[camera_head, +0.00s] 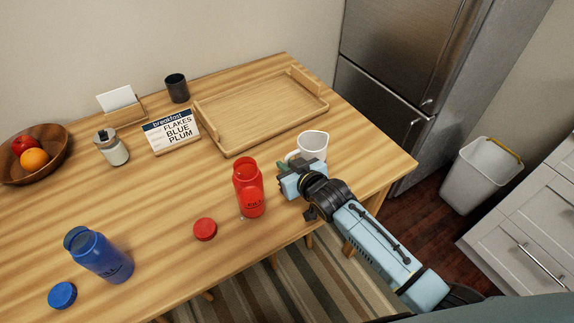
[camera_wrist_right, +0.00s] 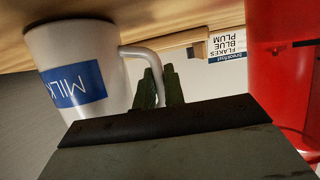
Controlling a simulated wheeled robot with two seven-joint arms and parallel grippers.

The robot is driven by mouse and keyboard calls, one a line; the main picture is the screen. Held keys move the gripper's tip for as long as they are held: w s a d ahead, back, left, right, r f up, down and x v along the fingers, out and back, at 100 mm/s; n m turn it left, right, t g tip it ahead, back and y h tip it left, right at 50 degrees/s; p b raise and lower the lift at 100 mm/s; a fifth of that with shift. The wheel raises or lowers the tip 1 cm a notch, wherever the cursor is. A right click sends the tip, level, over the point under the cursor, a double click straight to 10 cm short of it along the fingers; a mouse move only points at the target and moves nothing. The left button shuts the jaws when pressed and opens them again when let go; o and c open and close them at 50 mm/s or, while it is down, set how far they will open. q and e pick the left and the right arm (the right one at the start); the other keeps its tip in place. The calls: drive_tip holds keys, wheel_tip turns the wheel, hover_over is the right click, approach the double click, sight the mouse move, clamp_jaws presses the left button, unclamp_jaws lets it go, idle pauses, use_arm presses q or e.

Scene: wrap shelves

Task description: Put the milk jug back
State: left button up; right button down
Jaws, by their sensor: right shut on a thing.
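The white milk jug (camera_head: 314,145) is upright near the right end of the wooden table, beside the tray. In the right wrist view, which is upside down, the jug (camera_wrist_right: 95,55) shows its blue "MILK" label and its handle. My right gripper (camera_head: 287,168) reaches in from the lower right; its fingers (camera_wrist_right: 161,88) are shut on the jug's handle. The jug's base is at or close to the tabletop; I cannot tell whether it touches. My left gripper is not in view.
A red bottle (camera_head: 248,187) stands just left of my right gripper, with a red lid (camera_head: 205,229) nearby. The wooden tray (camera_head: 262,104) is empty. A "breakfast" card (camera_head: 171,131), dark cup (camera_head: 177,88), glass jar (camera_head: 111,148), fruit bowl (camera_head: 50,165) and blue bottle (camera_head: 100,255) stand further left.

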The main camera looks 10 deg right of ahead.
drive_tip(key=c, duration=1.6)
unclamp_jaws()
drive_tip(key=shift+f, duration=0.1)
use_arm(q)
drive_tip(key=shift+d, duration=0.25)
use_arm(e)
drive_tip(key=shift+o, duration=0.6)
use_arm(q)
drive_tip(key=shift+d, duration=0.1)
